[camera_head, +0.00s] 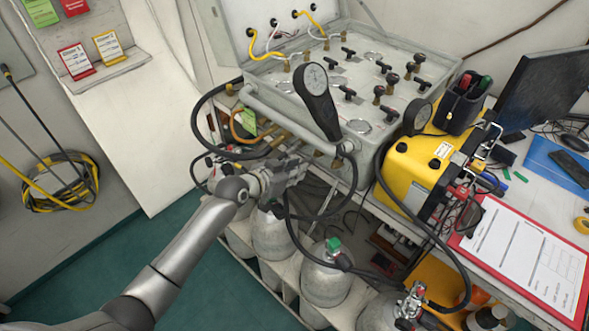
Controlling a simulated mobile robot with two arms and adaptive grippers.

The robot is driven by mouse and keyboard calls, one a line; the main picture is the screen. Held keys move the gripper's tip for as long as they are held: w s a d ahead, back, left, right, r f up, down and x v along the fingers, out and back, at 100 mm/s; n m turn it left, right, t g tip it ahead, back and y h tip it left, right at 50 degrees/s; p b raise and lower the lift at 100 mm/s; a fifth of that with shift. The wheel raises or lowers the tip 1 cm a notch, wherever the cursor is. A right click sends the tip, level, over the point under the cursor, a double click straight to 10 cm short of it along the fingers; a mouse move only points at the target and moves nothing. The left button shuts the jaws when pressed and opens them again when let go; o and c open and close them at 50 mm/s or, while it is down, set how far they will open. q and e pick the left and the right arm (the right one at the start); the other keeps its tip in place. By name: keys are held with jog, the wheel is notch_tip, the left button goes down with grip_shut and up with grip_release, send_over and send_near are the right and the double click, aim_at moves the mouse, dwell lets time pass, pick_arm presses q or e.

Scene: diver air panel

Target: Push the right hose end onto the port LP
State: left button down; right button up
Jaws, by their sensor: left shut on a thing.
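The air panel (352,72) is a pale grey open case with black knobs, valves and gauges, standing on the bench. My left gripper (292,172) is at the panel's front edge, below the front rail, and is shut on what looks like a black hose end. A black hose (291,216) hangs from the gripper and runs down towards the cylinders. Brass fittings (283,139) show on the panel's front just above the gripper. The LP marking is too small to read, and the gripper hides part of the front. I cannot tell whether the hose end touches a port. My right gripper is not in view.
A large black gauge (315,91) stands out above the panel's front. Black hoses loop at both sides. A yellow unit (417,160) and a red clipboard (524,254) lie to the right. Grey cylinders (272,237) stand below. The green floor (190,262) is clear at left.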

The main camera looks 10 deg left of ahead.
pick_arm(q)
jog(key=shift+w+d+b, duration=0.6)
jog(key=shift+w+d, duration=0.1)
jog(key=shift+w, duration=0.25)
dwell(1.2)
